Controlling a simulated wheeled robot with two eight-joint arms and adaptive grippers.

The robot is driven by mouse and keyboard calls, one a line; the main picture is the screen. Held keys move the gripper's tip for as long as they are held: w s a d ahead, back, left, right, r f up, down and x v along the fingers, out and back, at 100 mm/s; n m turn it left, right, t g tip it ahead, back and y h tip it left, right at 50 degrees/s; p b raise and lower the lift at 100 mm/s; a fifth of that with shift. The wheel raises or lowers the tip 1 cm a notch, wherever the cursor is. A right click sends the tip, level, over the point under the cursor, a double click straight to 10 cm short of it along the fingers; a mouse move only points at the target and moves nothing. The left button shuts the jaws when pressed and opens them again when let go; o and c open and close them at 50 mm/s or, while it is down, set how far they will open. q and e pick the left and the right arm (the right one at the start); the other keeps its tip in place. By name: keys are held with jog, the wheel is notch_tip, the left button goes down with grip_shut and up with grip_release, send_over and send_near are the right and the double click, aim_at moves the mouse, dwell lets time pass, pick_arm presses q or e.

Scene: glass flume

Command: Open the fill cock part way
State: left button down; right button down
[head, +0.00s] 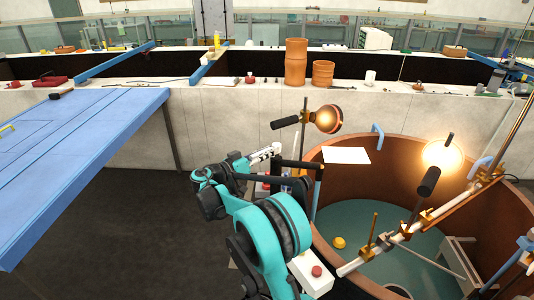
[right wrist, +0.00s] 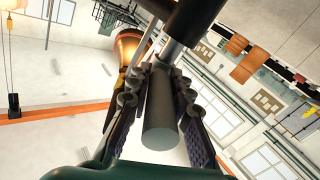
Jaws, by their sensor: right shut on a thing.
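My right gripper (head: 272,152) is beside the left rim of the round brown tank, next to a dark upright post and a dark bar (head: 300,164). In the right wrist view, my right gripper's two fingers (right wrist: 158,78) are closed on either side of a grey round bar (right wrist: 160,125), which looks like the fill cock's handle. The bar runs up to a dark cylindrical part (right wrist: 195,18). The cock's body is mostly hidden behind my arm in the head view, and I cannot tell how far it is turned. My left gripper is out of view.
The round brown tank (head: 385,150) holds greenish water and a yellow ball (head: 339,242). Lit lamps (head: 327,119) and a white rail with brass clamps (head: 395,237) stand over it. A blue table (head: 85,125) is at left. Dark floor between is clear.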

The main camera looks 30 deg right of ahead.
jog(key=shift+d+r, duration=0.1)
jog(key=shift+r, duration=0.05)
jog(key=c, duration=1.4)
grip_release()
jog(key=shift+o, duration=0.3)
jog(key=shift+d, duration=0.2)
jog(key=s+a, duration=0.2)
jog(key=a, duration=1)
jog(key=shift+s+d+f, duration=0.1)
jog(key=shift+d+f, duration=0.05)
jog(key=shift+f, duration=0.05)
